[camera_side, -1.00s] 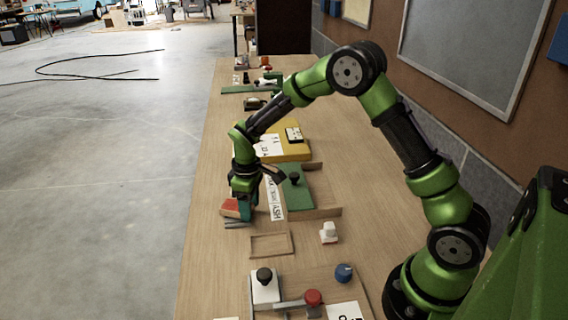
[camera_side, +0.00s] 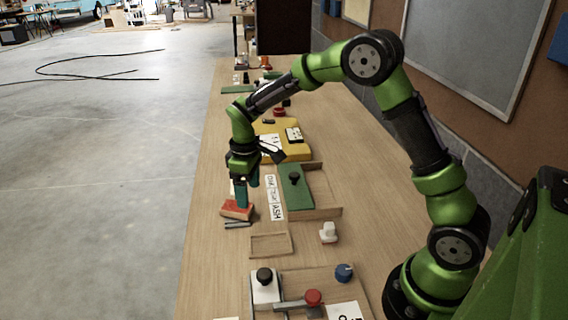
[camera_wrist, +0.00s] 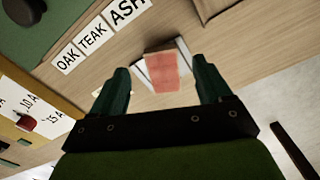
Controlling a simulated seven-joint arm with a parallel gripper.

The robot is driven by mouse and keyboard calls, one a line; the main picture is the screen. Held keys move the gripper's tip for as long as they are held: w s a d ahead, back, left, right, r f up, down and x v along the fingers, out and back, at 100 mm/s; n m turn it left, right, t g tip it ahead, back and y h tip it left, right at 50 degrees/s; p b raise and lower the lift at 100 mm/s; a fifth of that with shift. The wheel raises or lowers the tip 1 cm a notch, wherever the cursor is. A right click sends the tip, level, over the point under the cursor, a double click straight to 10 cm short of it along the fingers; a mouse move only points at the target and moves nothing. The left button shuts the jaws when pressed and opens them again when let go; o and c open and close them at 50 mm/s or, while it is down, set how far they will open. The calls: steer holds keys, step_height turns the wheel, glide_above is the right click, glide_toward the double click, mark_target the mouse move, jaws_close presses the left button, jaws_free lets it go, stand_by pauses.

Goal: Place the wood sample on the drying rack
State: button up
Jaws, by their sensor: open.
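The wood sample, a reddish block (camera_side: 237,209), is near the table's left edge in the side view and looks tilted. In the wrist view the same block (camera_wrist: 164,72) lies between and partly over pale rails (camera_wrist: 184,50), which seem to be the drying rack. Grey bars (camera_side: 238,225) show just in front of the block in the side view. My gripper (camera_side: 244,198) is right above the block, fingers pointing down. In the wrist view its two teal fingers are wide apart, one on each side of the block, with clear gaps. Exact contact between block and rails is hard to tell.
Labels reading OAK, TEAK and ASH (camera_wrist: 92,37) lie beside the block. A green panel with a black knob (camera_side: 295,188), a yellow case (camera_side: 290,150), a small empty wooden frame (camera_side: 271,245) and a white knob (camera_side: 328,232) stand nearby. The table's left edge is close.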

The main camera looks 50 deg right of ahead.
mark_target(250, 209)
steer(key=s+a+r+m+t+y, duration=0.1)
steer(key=s+r+m+t, duration=0.1)
steer(key=s+r, duration=0.45)
steer(key=s+r+m+t, duration=0.15)
steer(key=s+r, duration=0.25)
steer(key=r, duration=0.6)
steer(key=s+a+m+t+y, duration=0.1)
steer(key=s+m+t, duration=0.2)
steer(key=s, duration=0.9)
steer(key=shift+a+r+m+t, duration=0.3)
steer(key=shift+r+m+t, duration=0.1)
steer(key=shift+m, duration=0.65)
